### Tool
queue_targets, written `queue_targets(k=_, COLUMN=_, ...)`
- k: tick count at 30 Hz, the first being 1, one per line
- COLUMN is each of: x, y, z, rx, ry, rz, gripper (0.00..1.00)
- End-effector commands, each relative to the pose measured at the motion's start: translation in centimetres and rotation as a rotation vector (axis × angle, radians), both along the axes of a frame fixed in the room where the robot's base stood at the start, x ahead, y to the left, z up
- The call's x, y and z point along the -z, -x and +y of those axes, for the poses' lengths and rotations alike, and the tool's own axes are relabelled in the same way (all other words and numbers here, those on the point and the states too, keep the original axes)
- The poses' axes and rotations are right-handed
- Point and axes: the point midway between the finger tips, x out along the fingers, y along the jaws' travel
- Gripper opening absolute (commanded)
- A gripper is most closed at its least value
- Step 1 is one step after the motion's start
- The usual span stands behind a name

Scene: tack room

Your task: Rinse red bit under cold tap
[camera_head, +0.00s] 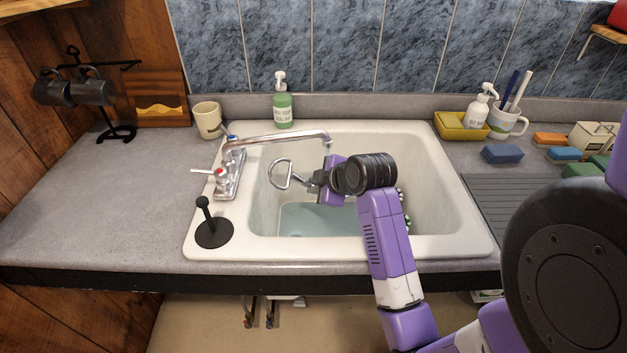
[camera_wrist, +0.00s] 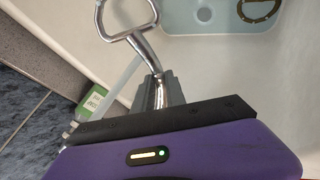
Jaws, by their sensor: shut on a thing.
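My gripper (camera_head: 316,179) is over the sink (camera_head: 455,200), below and near the end of the chrome tap spout (camera_head: 290,138). It is shut on a metal bit, whose shiny ring (camera_head: 281,175) sticks out to the left. In the wrist view the bit's ring (camera_wrist: 128,20) and shank come out from between the fingertips (camera_wrist: 160,92). I see no red on the visible part; the rest is hidden by the gripper. The tap has a blue-marked handle (camera_head: 230,138) and a red-marked handle (camera_head: 220,173). No clear water stream shows from the spout in the head view.
Pale blue (camera_head: 318,220) covers the sink bottom; a dark ring (camera_wrist: 260,10) lies there. A black plunger-like stand (camera_head: 212,228) is at front left. Soap (camera_head: 283,108) and a mug (camera_head: 208,121) stand behind. A yellow caddy (camera_head: 459,127) and sponges (camera_head: 502,154) are right. Left counter is clear.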

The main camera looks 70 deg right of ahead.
Motion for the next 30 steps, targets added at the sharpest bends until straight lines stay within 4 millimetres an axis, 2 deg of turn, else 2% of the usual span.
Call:
queue_targets(k=16, x=-0.1, y=0.5, z=1.4, rx=0.0, ry=0.001, rz=-0.002, gripper=0.0)
queue_targets(k=30, x=-0.1, y=0.6, z=1.5, rx=0.0, ry=0.001, rz=-0.002, gripper=0.0)
